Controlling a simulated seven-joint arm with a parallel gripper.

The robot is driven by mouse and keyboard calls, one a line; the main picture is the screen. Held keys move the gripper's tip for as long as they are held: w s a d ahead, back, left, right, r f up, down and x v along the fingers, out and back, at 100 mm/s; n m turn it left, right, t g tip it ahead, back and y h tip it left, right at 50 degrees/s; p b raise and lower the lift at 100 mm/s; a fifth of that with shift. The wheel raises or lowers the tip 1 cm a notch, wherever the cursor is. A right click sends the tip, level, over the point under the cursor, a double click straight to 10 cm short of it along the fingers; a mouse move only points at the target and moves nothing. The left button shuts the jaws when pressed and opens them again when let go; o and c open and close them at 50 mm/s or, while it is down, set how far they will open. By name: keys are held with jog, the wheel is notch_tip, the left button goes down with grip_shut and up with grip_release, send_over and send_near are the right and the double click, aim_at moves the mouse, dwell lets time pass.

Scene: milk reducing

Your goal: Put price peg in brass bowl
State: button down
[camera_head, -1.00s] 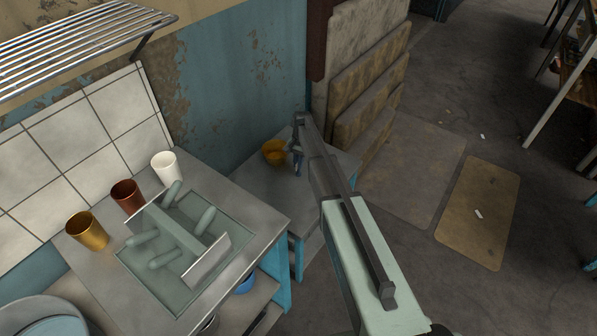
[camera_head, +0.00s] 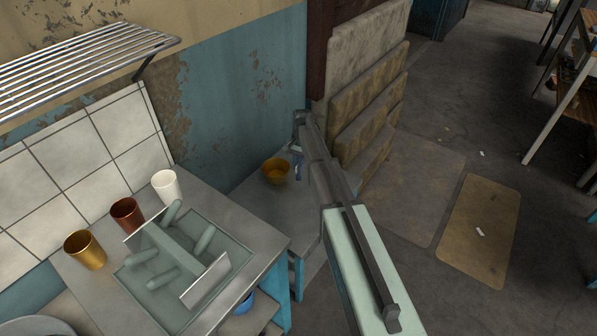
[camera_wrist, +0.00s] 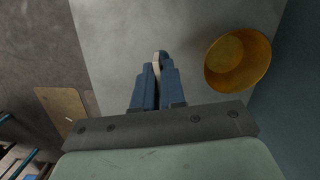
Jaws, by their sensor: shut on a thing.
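The brass bowl (camera_head: 276,176) stands on the lower grey surface beside the blue wall. It also shows in the wrist view (camera_wrist: 236,62), upper right, and its visible inside looks empty. My gripper (camera_wrist: 158,76) has blue fingers shut on a small pale thing, the price peg (camera_wrist: 157,60), whose tip sticks out between them. My gripper is to the left of the bowl in the wrist view, apart from it and over the grey surface. In the head view my gripper (camera_head: 299,166) is just right of the bowl, and the peg cannot be made out there.
A counter at left holds a gold cup (camera_head: 85,250), a brown cup (camera_head: 127,214), a white cup (camera_head: 166,185) and a green tray (camera_head: 126,285) with a peg holder. Stacked slabs (camera_head: 368,90) stand right of my gripper. The grey surface (camera_wrist: 115,30) is otherwise clear.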

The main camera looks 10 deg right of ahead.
jog(key=shift+r, duration=0.3)
jog(key=w+a+r+m, duration=0.2)
jog(key=w+a+r, duration=0.3)
jog(key=w+a, duration=0.5)
notch_tip(320, 180, down, 11)
jog(key=w+d, duration=0.1)
jog(key=shift+w+d+r, duration=0.15)
jog(key=shift+d+r, duration=0.05)
jog(key=shift+d, duration=0.05)
dwell(0.5)
jog(key=c, duration=1.1)
grip_release()
jog(key=shift+r, duration=0.15)
